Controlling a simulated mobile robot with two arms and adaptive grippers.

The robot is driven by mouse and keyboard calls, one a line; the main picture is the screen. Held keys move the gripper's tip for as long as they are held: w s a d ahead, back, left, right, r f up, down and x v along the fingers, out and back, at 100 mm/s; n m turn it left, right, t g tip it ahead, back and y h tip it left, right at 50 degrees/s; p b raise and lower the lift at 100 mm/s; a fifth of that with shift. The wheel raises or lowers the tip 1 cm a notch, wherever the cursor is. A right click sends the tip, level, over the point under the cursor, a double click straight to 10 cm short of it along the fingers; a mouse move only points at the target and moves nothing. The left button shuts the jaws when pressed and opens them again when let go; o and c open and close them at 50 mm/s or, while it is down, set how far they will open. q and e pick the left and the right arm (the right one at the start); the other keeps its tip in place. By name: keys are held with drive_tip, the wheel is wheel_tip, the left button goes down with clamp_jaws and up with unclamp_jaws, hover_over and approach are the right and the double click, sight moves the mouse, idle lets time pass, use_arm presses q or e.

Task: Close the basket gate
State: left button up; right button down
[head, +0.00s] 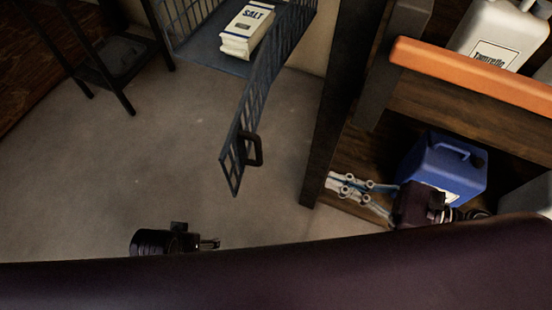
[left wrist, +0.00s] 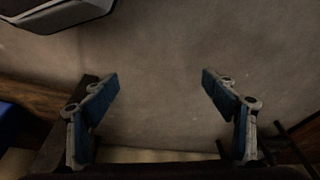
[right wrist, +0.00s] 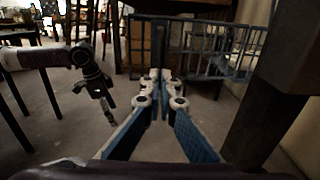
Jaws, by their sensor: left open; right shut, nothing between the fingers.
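The wire basket (head: 190,18) is at the top of the head view, with its barred gate (head: 233,172) swung open and hanging out toward me. The gate's dark handle (head: 259,150) faces right. My right gripper (head: 332,181) is shut and empty, to the right of the handle and apart from it. In the right wrist view the shut fingers (right wrist: 160,76) point toward the basket (right wrist: 225,62). My left gripper (head: 216,243) is low, left of the gate and clear of it. In the left wrist view its fingers (left wrist: 160,85) are open with only floor between them.
A salt bag (head: 247,30) is inside the basket. A dark post (head: 335,110) stands between the gate and a wooden shelf with a blue canister (head: 445,170) and a white jug (head: 498,38). A dark stand (head: 118,60) is at upper left. Floor left of the gate is clear.

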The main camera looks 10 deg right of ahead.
use_arm(q)
drive_tip(key=shift+s+f+p, duration=0.15)
drive_tip(key=shift+f+p, duration=0.2)
drive_tip(key=shift+f, duration=0.9)
drive_tip(key=shift+s+f+p, duration=0.1)
drive_tip(key=shift+f+p, duration=0.2)
drive_tip(key=shift+f, duration=0.9)
use_arm(e)
drive_tip(key=x, duration=1.3)
drive_tip(key=shift+w, duration=0.15)
use_arm(q)
drive_tip(key=shift+w, duration=0.1)
use_arm(e)
drive_tip(key=shift+a, duration=0.1)
